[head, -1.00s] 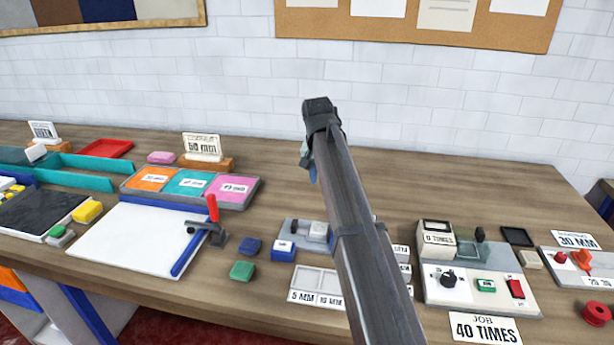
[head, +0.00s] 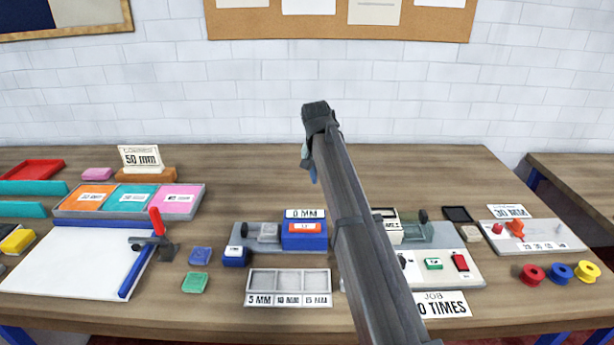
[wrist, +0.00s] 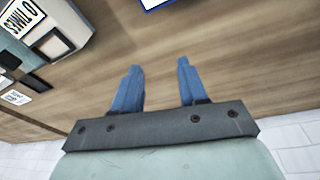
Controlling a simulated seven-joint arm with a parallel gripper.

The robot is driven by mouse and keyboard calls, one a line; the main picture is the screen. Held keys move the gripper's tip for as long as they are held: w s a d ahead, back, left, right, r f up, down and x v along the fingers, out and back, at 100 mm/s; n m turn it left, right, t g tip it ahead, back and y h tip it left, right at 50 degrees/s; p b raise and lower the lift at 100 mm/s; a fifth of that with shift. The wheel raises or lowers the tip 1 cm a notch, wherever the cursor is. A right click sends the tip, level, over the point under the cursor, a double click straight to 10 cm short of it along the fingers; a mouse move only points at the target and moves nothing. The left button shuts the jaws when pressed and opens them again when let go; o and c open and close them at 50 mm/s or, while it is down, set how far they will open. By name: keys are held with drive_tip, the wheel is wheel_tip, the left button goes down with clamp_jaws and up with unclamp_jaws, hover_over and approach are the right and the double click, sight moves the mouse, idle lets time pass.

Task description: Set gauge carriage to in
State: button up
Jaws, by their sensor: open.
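A gauge with a blue carriage block (head: 304,238) under a "0 MM" sign (head: 305,213) stands on a grey base (head: 243,241) in the middle of the table. A light grey block (head: 268,232) sits left of the carriage, and a small blue block (head: 235,256) is at the base's front left. I cannot read "in" or "out" markings. My gripper (wrist: 158,66) is open and empty in the wrist view, its two blue fingers apart over bare table. In the head view my arm covers the area right of the gauge, and the fingers barely show.
A three-part tray (head: 288,283) stands before the gauge. A counter unit (head: 437,267) with a red switch is to the right, partly behind my arm. A "30 MM" station (head: 535,238) is farther right. The cutting board (head: 75,265) is left. Table behind the gauge is clear.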

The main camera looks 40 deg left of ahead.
drive_tip(key=w+d+f+m, duration=0.1)
drive_tip(key=w+d, duration=0.7)
drive_tip(key=w, duration=0.1)
drive_tip(key=shift+w+d+m, duration=0.15)
drive_tip(key=shift+w+m, duration=0.15)
drive_tip(key=shift+w, duration=0.1)
wheel_tip(320, 180, up, 4)
drive_tip(key=n+g, duration=0.2)
drive_tip(key=n, duration=0.2)
hover_over(244, 226)
wheel_tip(244, 226, down, 13)
drive_tip(key=shift+f, duration=0.1)
drive_tip(key=shift+c, duration=0.3)
